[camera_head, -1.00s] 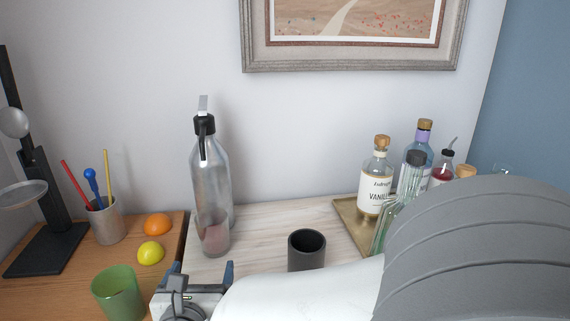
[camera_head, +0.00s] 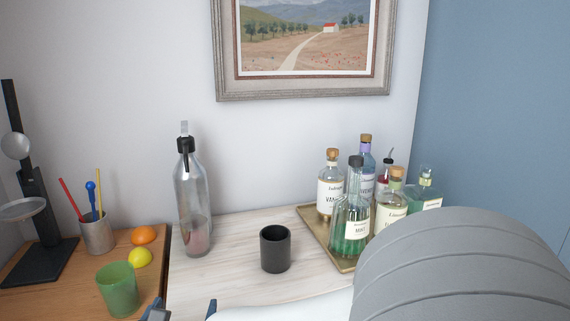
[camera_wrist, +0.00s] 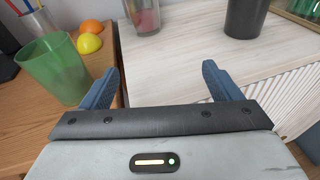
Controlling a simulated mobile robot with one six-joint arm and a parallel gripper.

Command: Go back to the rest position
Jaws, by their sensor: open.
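My gripper (camera_wrist: 170,88) is open and empty in the wrist view, its two blue fingers spread wide near the front edge of the pale wood top. In the head view only the tips of my gripper (camera_head: 184,311) show at the bottom edge, beside my white arm. Nothing is between the fingers. A green cup (camera_head: 118,289) stands left of the gripper on the brown wood top; it also shows in the wrist view (camera_wrist: 55,70). A dark cup (camera_head: 275,250) stands on the pale top, apart from the fingers.
A soda siphon bottle (camera_head: 193,200) stands at the back of the pale top (camera_head: 225,275). A brass tray (camera_head: 313,232) holds several bottles at right. An orange (camera_head: 143,235), a lemon (camera_head: 139,257), a utensil pot (camera_head: 97,235) and a black scale (camera_head: 40,255) are at left.

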